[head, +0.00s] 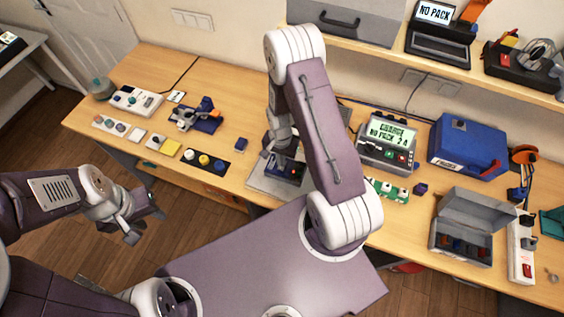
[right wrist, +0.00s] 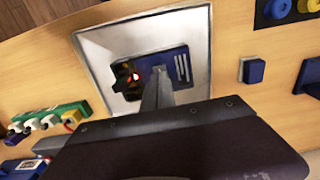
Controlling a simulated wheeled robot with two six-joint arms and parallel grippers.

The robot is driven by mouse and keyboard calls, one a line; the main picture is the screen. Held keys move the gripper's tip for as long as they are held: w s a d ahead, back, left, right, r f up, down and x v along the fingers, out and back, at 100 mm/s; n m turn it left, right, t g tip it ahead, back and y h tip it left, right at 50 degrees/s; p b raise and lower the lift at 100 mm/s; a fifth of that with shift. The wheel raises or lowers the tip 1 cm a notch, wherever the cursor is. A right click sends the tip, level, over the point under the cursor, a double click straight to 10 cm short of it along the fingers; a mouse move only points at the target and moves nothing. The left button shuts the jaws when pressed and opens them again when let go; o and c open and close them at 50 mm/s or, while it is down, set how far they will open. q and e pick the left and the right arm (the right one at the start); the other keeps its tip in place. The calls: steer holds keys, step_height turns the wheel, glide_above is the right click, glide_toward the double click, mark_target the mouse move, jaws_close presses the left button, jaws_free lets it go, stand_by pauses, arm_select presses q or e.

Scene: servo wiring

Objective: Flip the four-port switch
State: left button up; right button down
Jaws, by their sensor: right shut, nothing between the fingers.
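A blue module (head: 288,169) with a small red light sits on a grey square tray (head: 258,184) near the bench's front edge. In the right wrist view the blue module (right wrist: 180,66) has dark green parts and the lit red spot at its left end, and white stripes at its right. I cannot tell for certain whether it is the four-port switch. My right gripper (head: 281,148) is shut and empty over the module; its fingertips (right wrist: 159,76) overlap it in the wrist view, contact unclear. My left gripper (head: 140,218) hangs empty off the bench's front; its finger gap is unclear.
A green board with white plugs (head: 391,190) and a charger with a lit screen (head: 387,140) stand right of the tray. Further right are a blue case (head: 466,146), an open grey box (head: 461,250) and a white power strip (head: 520,262). A small blue block (head: 241,144) lies left.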

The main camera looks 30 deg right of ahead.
mark_target(281, 168)
step_height(281, 168, up, 4)
steer(key=p, duration=0.2)
steer(key=shift+r+p, duration=0.15)
steer(key=shift+p, duration=0.25)
